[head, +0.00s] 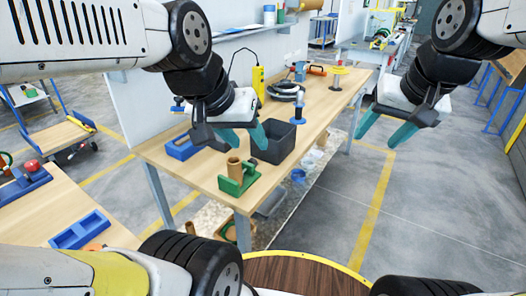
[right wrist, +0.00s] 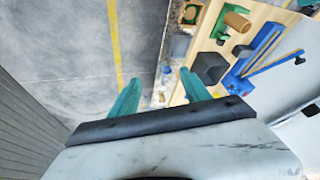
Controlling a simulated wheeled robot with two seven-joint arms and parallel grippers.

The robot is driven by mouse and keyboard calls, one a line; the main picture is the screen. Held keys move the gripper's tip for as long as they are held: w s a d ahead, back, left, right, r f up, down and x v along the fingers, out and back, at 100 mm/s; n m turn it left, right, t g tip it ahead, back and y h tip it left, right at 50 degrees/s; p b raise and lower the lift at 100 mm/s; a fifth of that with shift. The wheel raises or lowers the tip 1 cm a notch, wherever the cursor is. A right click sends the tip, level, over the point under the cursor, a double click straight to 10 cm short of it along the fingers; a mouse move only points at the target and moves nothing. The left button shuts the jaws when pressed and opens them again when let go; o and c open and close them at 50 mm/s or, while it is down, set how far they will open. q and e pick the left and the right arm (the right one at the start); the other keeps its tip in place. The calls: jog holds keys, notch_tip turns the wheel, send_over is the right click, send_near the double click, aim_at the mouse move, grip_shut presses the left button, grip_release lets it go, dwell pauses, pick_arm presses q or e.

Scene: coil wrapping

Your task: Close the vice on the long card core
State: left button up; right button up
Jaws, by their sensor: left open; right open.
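The green vice (head: 240,184) stands on the near end of the wooden bench. A brown card core (head: 234,167) stands upright at the vice, between its green parts; whether the jaws touch it I cannot tell. In the right wrist view the vice (right wrist: 218,22) and the core (right wrist: 237,20) show at the top. My left gripper (head: 243,138) is open and empty, above and behind the vice, its teal fingers apart. My right gripper (head: 383,131) is open and empty over the floor, right of the bench; its fingers also show in the right wrist view (right wrist: 160,92).
A dark open box (head: 274,146) stands behind the vice on the bench, with a blue tray (head: 183,148) to the left. A blue spool stand (head: 298,110), a black coil (head: 285,92) and a yellow device (head: 258,84) stand farther back. A second wooden table (head: 65,208) is at left.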

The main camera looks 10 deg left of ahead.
jog(key=w+a+f+g, duration=0.1)
jog(key=w+a+f, duration=0.1)
jog(key=w+a, duration=0.6)
jog(key=m+g, duration=0.3)
jog(key=m, duration=0.1)
send_over(252, 160)
jog(key=d, duration=0.2)
jog(key=s+d+x, duration=0.1)
jog(key=x, duration=0.8)
jog(key=s+d+f+x, duration=0.1)
jog(key=d+x, duration=0.1)
jog(key=x, duration=1.4)
jog(key=shift+s+a, duration=0.2)
jog(key=shift+a, duration=0.05)
jog(key=shift+r, duration=0.1)
grip_shut()
jog(key=shift+a, duration=0.1)
